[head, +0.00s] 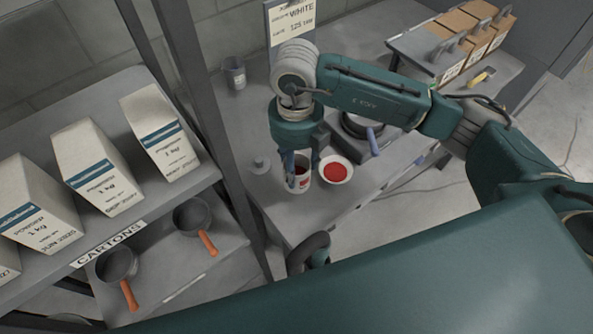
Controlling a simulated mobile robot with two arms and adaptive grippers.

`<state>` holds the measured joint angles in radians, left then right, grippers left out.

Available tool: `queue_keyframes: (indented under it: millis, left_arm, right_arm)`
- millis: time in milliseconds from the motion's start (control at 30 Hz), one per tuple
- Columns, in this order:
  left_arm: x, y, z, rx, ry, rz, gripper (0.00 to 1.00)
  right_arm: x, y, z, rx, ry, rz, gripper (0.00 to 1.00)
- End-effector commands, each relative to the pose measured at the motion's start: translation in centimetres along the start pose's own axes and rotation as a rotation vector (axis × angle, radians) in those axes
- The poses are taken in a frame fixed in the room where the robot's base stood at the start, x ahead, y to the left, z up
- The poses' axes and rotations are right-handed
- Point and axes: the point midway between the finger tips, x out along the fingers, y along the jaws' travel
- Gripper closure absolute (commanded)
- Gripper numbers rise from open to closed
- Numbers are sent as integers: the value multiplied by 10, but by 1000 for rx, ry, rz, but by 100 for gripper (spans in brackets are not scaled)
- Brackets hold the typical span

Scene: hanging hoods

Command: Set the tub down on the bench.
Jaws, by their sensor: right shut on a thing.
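My right gripper (301,172) points down over the bench, its fingers at a small white tub (304,184) with a red marking and red contents. The fingers are shut on the tub's wall and partly cover its near side and mouth. The tub appears upright near the left part of the bench (300,222); I cannot tell whether its base touches the surface. A round white dish (348,178) with red contents stands just to its right.
A dark pan (362,125) is behind the dish. A metal post (205,110) and a shelf of cartons (95,170) stand left. Bench in front of the tub is clear.

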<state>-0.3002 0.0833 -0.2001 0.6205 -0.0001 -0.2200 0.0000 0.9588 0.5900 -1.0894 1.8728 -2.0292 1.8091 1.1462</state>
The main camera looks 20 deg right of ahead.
Motion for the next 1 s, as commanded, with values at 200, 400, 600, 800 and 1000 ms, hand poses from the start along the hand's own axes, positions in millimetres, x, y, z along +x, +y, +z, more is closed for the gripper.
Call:
queue_keyframes:
  millis: [200, 400, 600, 800, 1000]
  left_arm:
    - [-6, 2, -1, -1, 1, 2, 60]
    - [-11, 3, -2, -2, 2, 4, 60]
    - [-11, 4, -3, -3, 2, 4, 60]
    - [-7, 4, -2, -3, 2, 4, 60]
    - [-7, 4, -2, -2, 2, 4, 60]
  right_arm:
    - [20, 0, 0, 1, 2, -1, 100]
    - [47, 1, 0, 2, 0, 1, 100]
    - [51, 1, 1, 0, -2, 1, 100]
    - [55, 1, 1, 0, -2, 1, 100]
    - [55, 0, 0, 1, -1, 0, 30]
